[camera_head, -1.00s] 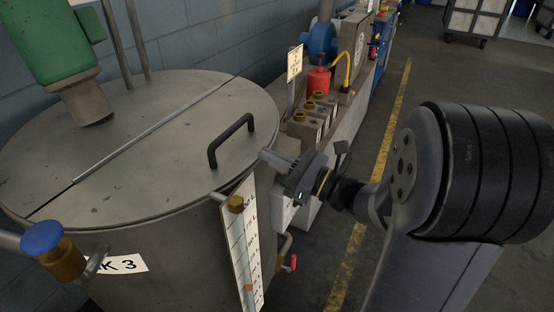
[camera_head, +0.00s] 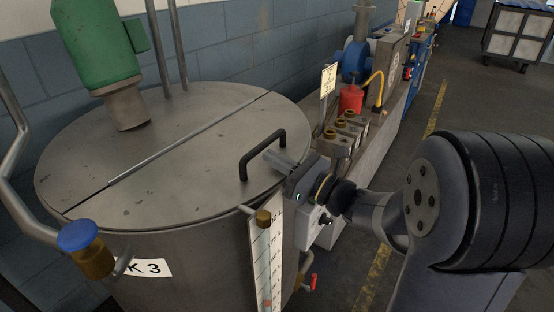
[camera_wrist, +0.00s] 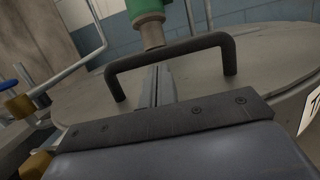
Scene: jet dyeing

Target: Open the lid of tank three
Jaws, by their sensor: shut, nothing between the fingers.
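Tank three (camera_head: 200,262) is a round grey metal tank with a label ending in "K 3" on its front. Its flat lid (camera_head: 190,185) lies closed, with a hinge line (camera_head: 185,140) across the top. A black bar handle (camera_head: 262,150) stands on the front right part of the lid. My gripper (camera_head: 272,155) is shut and empty, its fingertips close beside the handle. In the wrist view the handle (camera_wrist: 170,50) arches ahead of the shut fingers (camera_wrist: 155,90). I cannot tell whether they touch it.
A green motor (camera_head: 95,45) stands on the back half of the lid. A blue-capped valve (camera_head: 78,238) is at front left, and a level gauge (camera_head: 265,262) is on the tank's front. A machine bench with a red container (camera_head: 350,100) is behind right. The floor at right is open.

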